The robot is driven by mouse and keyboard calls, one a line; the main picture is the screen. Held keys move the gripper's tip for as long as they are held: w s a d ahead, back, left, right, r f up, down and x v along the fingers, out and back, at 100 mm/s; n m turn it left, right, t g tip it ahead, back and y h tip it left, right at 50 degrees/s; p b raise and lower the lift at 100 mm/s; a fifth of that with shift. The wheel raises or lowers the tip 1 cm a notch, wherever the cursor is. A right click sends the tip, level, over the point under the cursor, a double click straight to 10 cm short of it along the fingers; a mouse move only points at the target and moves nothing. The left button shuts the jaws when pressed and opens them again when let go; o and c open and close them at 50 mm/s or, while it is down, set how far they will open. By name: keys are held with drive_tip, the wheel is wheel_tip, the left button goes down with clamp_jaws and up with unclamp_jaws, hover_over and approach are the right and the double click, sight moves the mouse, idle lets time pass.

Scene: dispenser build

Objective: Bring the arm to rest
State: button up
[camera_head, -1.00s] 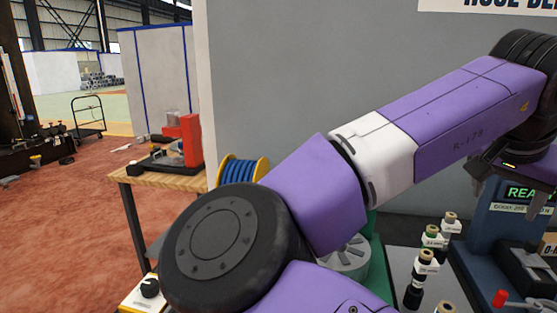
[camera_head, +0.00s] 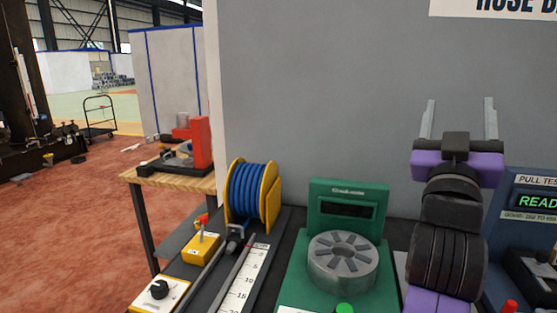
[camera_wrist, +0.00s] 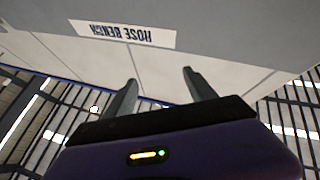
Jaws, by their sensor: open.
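My gripper (camera_head: 459,118) points upward at the right of the head view, in front of the grey wall. Its two fingers stand apart with nothing between them. My purple and black arm rises from the bottom edge below it. In the wrist view my gripper (camera_wrist: 158,88) is also open and empty, with the wall and the roof beams beyond the fingers.
A green machine (camera_head: 348,197) with a grey slotted disc stands left of my arm. A blue hose reel (camera_head: 252,194), a yellow switch box (camera_head: 201,247) and a white ruler (camera_head: 244,279) lie further left. A blue pull tester (camera_head: 536,200) stands right.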

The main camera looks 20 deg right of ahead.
drive_tip(key=s+a+f+n+t+y+p, duration=0.1)
drive_tip(key=s+a+f+n+t+y, duration=0.25)
drive_tip(key=a+f+n+y, duration=0.45)
drive_tip(key=s+a+f+n+t+y, duration=0.35)
drive_tip(key=a+f+y, duration=0.65)
drive_tip(key=f, duration=0.4)
drive_tip(key=s+a+f+m+g+p, duration=0.1)
drive_tip(key=s+f+g, duration=0.3)
drive_tip(key=s+f, duration=0.5)
drive_tip(key=s+a+f+m+g+y, duration=0.1)
drive_tip(key=s+a+f+g, duration=0.3)
drive_tip(key=s+f, duration=0.5)
drive_tip(key=s+m, duration=0.1)
drive_tip(key=s, duration=0.5)
drive_tip(key=shift+s+a+f+m+p, duration=0.15)
drive_tip(key=shift+s+f+m+p, duration=0.2)
drive_tip(key=shift+c, duration=0.2)
